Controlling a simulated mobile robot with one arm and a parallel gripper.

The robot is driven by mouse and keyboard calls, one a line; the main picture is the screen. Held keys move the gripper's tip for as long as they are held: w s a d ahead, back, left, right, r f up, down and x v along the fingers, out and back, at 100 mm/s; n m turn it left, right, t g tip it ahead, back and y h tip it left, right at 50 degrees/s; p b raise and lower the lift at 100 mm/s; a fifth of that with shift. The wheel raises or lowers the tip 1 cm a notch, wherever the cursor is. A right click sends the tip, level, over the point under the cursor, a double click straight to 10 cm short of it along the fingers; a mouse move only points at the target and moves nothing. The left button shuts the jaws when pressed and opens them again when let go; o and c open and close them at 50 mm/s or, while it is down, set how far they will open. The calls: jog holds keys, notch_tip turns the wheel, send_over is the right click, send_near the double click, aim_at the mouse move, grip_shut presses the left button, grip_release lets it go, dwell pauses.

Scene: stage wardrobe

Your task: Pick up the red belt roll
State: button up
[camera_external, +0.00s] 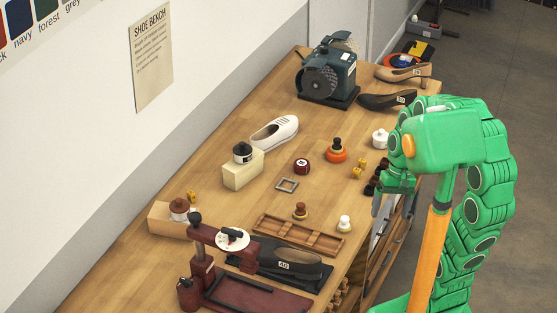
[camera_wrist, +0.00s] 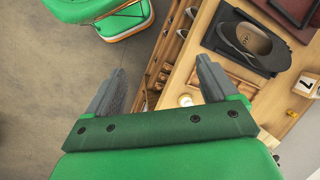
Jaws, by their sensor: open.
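The red belt roll (camera_external: 302,166) is a small dark red roll with a pale label. It stands on the middle of the wooden bench (camera_external: 225,165) in the external view. I cannot make it out in the wrist view. My gripper (camera_external: 381,206) hangs at the bench's right edge, to the right of the roll and well apart from it. In the wrist view, my gripper (camera_wrist: 160,82) has its two grey fingers spread with nothing between them.
A metal buckle (camera_external: 287,185), an orange pot (camera_external: 337,152) and a white shoe (camera_external: 275,132) lie around the roll. A wooden tray (camera_external: 300,234) and a dark red press (camera_external: 225,262) are nearer the front. A grinder (camera_external: 328,70) stands at the back.

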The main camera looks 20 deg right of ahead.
jog(key=w+a+f+m+t+y, duration=0.15)
jog(key=w+a+m+y, duration=0.25)
jog(key=w, duration=0.8)
jog(key=w+a+f+m+y, duration=0.25)
jog(key=w+a+m, duration=0.2)
jog(key=w, duration=0.85)
jog(key=m+t+y, duration=0.3)
jog(key=m+t, duration=0.3)
jog(key=m, duration=0.6)
send_near(306, 163)
jog(key=shift+w+a+f, duration=0.6)
jog(key=shift+a+f, duration=0.2)
jog(key=shift+a, duration=0.05)
jog(key=shift+w+a+f, duration=0.2)
jog(key=shift+a+f, duration=0.05)
jog(key=shift+a, duration=0.1)
jog(key=shift+y, duration=0.25)
jog(key=shift+s+x, duration=0.1)
jog(key=shift+x, duration=1.6)
jog(key=shift+s+x, duration=0.15)
jog(key=shift+x, duration=1.55)
jog(key=shift+f, duration=0.1)
jog(key=c, duration=1.2)
